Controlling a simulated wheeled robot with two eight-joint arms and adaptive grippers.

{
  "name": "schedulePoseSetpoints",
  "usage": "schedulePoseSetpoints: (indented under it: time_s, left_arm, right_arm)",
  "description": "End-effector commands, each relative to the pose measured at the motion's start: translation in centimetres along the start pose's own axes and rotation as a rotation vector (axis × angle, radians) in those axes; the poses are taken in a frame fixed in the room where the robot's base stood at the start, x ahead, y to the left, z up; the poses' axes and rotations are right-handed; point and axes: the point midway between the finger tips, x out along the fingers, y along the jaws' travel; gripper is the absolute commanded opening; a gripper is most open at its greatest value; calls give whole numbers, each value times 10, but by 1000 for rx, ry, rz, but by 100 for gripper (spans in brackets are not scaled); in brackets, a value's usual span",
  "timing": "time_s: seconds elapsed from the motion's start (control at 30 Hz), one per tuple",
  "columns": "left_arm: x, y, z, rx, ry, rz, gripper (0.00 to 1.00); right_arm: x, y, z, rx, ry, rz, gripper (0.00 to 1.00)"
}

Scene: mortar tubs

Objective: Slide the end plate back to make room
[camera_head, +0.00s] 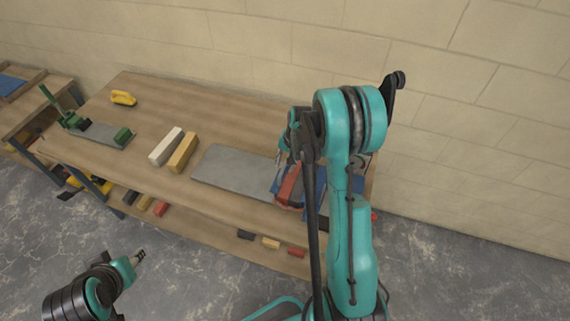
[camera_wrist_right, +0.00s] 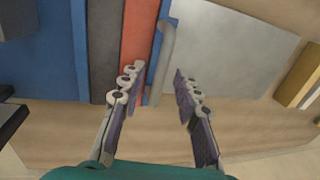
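The end plate (camera_wrist_right: 162,62) appears in the right wrist view as a thin grey upright strip with a rounded edge. It stands at the end of a row of books, beside a thin blue one (camera_wrist_right: 156,50) and a red one (camera_wrist_right: 138,35). My right gripper (camera_wrist_right: 155,82) is open, its fingers apart on either side of the end plate's near end. In the head view my right gripper (camera_head: 284,160) is over the row, and my arm hides part of it. My left gripper (camera_head: 138,257) is away from the table at lower left, too small to judge.
A flat grey sheet (camera_head: 232,166) lies left of the row, bare on top. White (camera_head: 166,146) and yellow (camera_head: 183,152) blocks stand beyond it. Several blocks lie on the lower shelf. A wall is behind.

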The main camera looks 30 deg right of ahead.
Motion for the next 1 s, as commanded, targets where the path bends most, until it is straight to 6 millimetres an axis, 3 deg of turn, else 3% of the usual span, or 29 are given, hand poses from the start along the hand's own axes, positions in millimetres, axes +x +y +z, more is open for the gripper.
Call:
schedulePoseSetpoints:
  time_s: [0.17,0.27,0.3,0.63,0.77,1.0]
  left_arm:
    - [0,0,0,0,0,0,40]
    - [0,0,0,0,0,0,40]
    - [0,0,0,0,0,0,40]
    - [1,0,1,0,0,0,40]
    - [4,0,3,0,0,0,40]
    - [13,0,9,0,0,0,40]
  right_arm:
    - [0,0,0,-1,0,0,30]
    - [0,0,0,-1,0,0,3]
    - [0,0,0,-1,0,0,0]
    - [1,-7,0,-3,0,0,0]
    - [6,-26,0,-4,0,-1,0]
    - [19,-90,1,-7,-1,-2,0]
